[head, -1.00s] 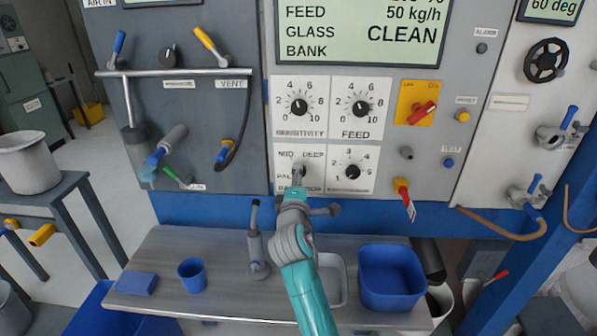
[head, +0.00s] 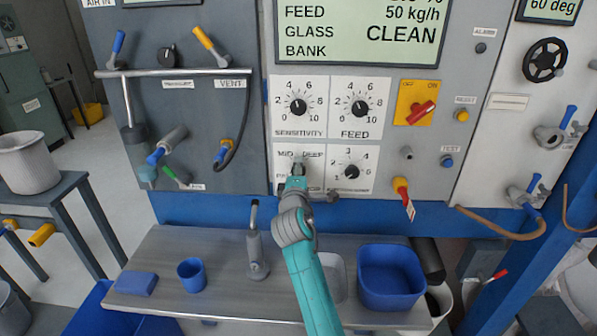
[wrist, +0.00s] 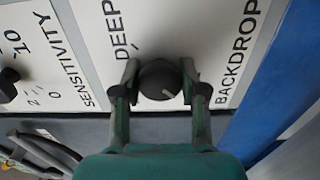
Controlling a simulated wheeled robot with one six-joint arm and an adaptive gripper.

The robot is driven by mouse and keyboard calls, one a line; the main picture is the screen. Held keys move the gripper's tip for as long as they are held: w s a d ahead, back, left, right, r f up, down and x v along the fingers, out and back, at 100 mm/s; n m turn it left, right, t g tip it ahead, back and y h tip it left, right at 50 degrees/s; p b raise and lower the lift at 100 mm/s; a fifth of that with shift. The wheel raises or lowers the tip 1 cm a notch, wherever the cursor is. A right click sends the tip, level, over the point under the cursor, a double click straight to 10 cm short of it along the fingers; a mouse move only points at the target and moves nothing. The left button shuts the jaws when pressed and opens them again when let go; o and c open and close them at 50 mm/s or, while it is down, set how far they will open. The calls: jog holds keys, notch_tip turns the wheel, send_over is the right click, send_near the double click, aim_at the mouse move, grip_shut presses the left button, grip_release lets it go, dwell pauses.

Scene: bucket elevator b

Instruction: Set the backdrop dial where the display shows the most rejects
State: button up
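The backdrop dial (wrist: 160,82) is a dark round knob with a pale pointer mark, beside the words DEEP and BACKDROP in the wrist view. My gripper (wrist: 160,78) has one finger on each side of the knob, seemingly closed against it. In the head view my gripper (head: 297,176) covers most of the dial, its plate showing MID and DEEP. The display (head: 362,30) reads FEED 50 kg/h, GLASS CLEAN and BANK with no visible value. Its top line is cut off, showing only a % sign, so no reject figure is readable.
The sensitivity dial (head: 298,106) and feed dial (head: 360,107) sit above, and another numbered dial (head: 351,171) is close on the right. A red switch (head: 421,112) is farther right. The shelf (head: 215,245) below holds a blue cup (head: 192,274) and blue bin (head: 390,277).

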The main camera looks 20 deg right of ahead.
jog(key=shift+m, duration=0.3)
jog(key=m, duration=1.2)
jog(key=shift+m, duration=2.5)
jog(key=o, duration=1.1)
jog(key=shift+o, duration=0.2)
